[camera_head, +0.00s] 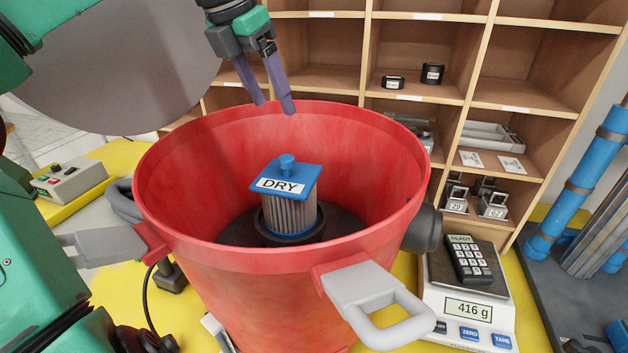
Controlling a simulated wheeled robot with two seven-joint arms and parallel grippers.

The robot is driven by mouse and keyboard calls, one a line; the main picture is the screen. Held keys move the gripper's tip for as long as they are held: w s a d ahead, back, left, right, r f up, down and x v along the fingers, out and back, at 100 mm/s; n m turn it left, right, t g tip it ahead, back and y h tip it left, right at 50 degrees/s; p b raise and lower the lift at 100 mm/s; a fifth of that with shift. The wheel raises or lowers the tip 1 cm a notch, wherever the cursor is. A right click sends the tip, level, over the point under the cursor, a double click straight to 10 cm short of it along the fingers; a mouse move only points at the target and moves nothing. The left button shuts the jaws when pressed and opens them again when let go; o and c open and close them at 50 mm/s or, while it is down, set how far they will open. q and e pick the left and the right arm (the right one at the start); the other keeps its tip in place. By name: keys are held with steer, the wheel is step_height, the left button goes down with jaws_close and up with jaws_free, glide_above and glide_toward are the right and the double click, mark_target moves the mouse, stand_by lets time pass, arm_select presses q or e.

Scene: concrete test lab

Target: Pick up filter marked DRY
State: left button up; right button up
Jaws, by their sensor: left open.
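The filter marked DRY (290,212) stands upright inside the red bucket (160,190). It has a blue square cap with a knob, a white DRY label and a grey pleated body. Its base sits in a dark round mount on the bucket's dark floor. My left gripper (275,108) is open and empty, with purple fingers pointing down. In the picture it shows above the filter, over the bucket's back rim, and is apart from the filter. My right gripper is not in view.
The bucket's high wall surrounds the filter, with grey handles (375,300) outside. Wooden shelves (460,60) stand behind. A scale (470,315) reading 416 g carries a keypad device (468,260) at right. Blue pipes (575,185) stand far right. A control box (68,182) sits left.

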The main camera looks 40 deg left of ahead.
arm_select(q)
steer(key=p, duration=0.2)
glide_above(286, 157)
steer(key=s, duration=0.3)
step_height(286, 157, down, 6)
steer(key=shift+f, duration=0.15)
steer(key=p+x, duration=0.1)
steer(key=x, duration=0.2)
steer(key=p+x, duration=0.2)
steer(key=x, duration=0.2)
steer(key=shift+w, duration=0.25)
steer(key=shift+s+a, duration=0.1)
steer(key=shift+s, duration=0.05)
steer(key=c, duration=0.4)
jaws_close()
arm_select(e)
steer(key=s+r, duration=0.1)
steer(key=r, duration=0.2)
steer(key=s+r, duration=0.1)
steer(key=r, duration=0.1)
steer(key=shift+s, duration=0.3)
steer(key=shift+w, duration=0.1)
